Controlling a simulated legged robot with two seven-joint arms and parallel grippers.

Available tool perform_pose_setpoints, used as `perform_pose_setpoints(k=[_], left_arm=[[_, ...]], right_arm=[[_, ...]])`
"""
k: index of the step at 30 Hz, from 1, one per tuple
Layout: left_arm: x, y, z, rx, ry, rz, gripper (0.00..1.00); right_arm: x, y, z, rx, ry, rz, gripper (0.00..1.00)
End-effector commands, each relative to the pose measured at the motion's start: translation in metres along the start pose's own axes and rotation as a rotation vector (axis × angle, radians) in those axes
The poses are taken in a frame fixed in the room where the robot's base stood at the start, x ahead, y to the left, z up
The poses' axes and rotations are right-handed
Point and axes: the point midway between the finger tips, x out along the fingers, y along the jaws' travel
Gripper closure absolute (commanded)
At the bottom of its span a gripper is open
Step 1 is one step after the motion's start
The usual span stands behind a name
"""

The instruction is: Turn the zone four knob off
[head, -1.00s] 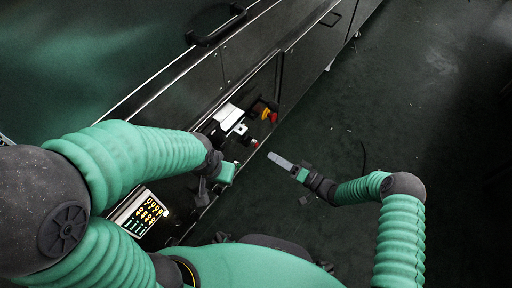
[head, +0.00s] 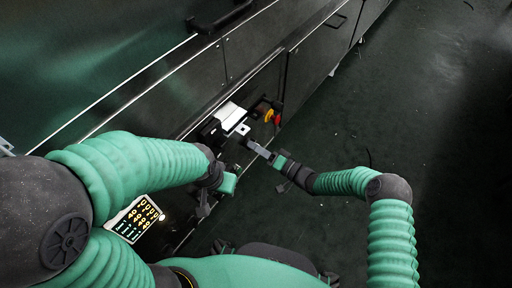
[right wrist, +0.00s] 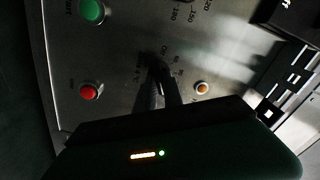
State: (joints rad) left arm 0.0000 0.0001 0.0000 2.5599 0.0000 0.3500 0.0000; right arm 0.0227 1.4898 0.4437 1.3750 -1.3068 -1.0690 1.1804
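In the right wrist view, a dark knob (right wrist: 157,66) on the grey metal panel (right wrist: 120,55) sits right at my right gripper's fingertips (right wrist: 158,88), with small dial markings around it. The fingers are close together and partly cover the knob; whether they grip it is too dark to tell. Its zone label cannot be read. In the head view my right gripper (head: 255,146) reaches the front of the machine, where the knob is hidden. My left gripper (head: 222,187) hangs by the machine front, apart from the right one; its fingers are unclear.
A green button (right wrist: 91,10), a red button (right wrist: 89,92) and a small orange lamp (right wrist: 202,88) surround the knob. A red and yellow switch (head: 271,116) and a white box (head: 230,114) are close by. A lit keypad (head: 136,219) is lower left. Floor at right is clear.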

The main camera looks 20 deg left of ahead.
Motion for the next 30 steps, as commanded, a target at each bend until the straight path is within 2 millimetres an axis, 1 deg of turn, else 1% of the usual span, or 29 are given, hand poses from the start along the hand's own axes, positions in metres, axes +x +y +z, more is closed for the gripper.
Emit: perform_pose_setpoints(k=[11,17,23,30], left_arm=[[0.0002,0.0,0.0001,0.0,0.0,0.0,0.64],[-0.0003,0.0,0.0,0.0,0.0,0.0,0.64],[-0.0016,0.0,-0.0004,0.0,0.0,0.0,0.64],[-0.0044,0.0,-0.001,0.0,0.0,0.0,0.64]], right_arm=[[-0.0009,0.0025,0.0002,-0.002,0.0,0.006,1.0],[-0.001,0.0026,0.0003,-0.04,-0.001,0.007,1.0],[-0.0012,0.003,0.0005,-0.146,-0.002,0.009,1.0],[-0.0013,0.0028,0.0005,-0.351,-0.004,0.009,1.0]])
